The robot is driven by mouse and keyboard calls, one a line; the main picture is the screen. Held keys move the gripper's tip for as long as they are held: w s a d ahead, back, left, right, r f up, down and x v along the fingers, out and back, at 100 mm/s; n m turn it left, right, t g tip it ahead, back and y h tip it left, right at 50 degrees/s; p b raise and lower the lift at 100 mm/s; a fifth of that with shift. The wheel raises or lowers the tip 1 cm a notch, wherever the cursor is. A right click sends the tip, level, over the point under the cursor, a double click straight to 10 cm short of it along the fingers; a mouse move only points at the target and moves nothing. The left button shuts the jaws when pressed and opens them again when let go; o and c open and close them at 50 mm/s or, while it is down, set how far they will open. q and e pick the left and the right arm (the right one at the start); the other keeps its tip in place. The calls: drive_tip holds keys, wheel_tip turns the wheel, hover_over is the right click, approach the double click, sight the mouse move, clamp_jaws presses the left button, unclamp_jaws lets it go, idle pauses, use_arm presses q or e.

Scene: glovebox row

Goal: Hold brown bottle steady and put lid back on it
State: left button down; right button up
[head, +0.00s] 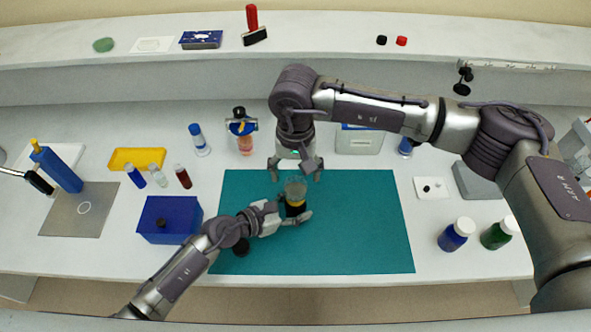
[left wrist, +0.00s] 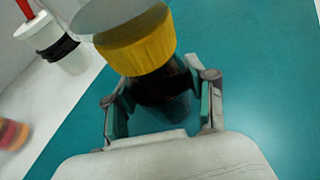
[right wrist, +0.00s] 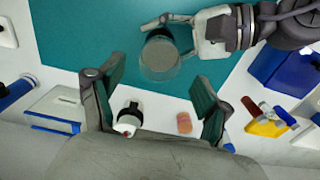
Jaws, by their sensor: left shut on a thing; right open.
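The brown bottle (head: 295,208) stands upright on the teal mat. My left gripper (head: 298,214) is shut around its dark body, which shows between the fingers in the left wrist view (left wrist: 160,88). A yellow band (left wrist: 140,42) circles it above the fingers. A grey, glassy round piece (head: 296,186) tops it, seen from above in the right wrist view (right wrist: 160,58); I cannot tell whether this is a lid. My right gripper (head: 296,174) is open and empty, above and slightly behind the bottle. A dark round thing (head: 241,247) shows beside my left forearm; I cannot tell what it is.
The teal mat (head: 360,230) is clear right of the bottle. A blue box (head: 170,218) stands at its left. Small vials (head: 158,175) and a yellow tray (head: 137,159) lie farther left. Blue (head: 456,234) and green (head: 497,233) bottles stand right. A raised shelf (head: 330,40) runs behind.

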sight(296, 193)
drive_tip(key=shift+f, duration=4)
